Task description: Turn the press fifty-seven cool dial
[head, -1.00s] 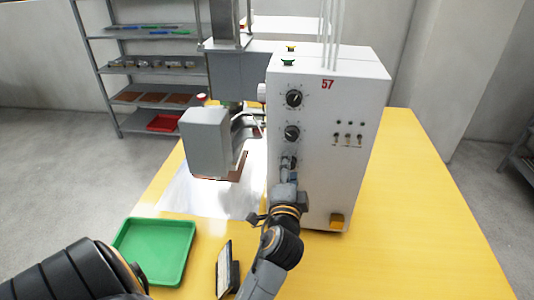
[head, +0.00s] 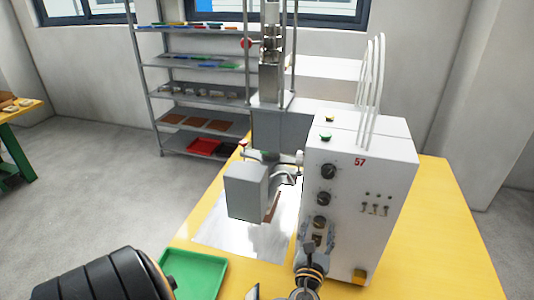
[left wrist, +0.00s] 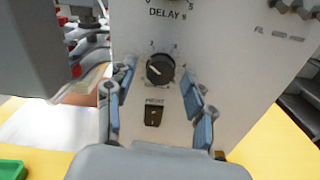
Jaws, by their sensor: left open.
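The press numbered 57 (head: 345,160) is a white box with dials in a column on its front. The top dial (head: 328,172), middle dial (head: 323,198) and lower dial (head: 319,222) are black. My right gripper is out of view.
A grey press head (head: 246,192) hangs left of the panel. A green tray (head: 195,272) lies on the yellow table (head: 440,230) at front left. Small toggles (head: 375,210) sit right of the dials. Shelves (head: 200,100) stand behind. The table right of the press is clear.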

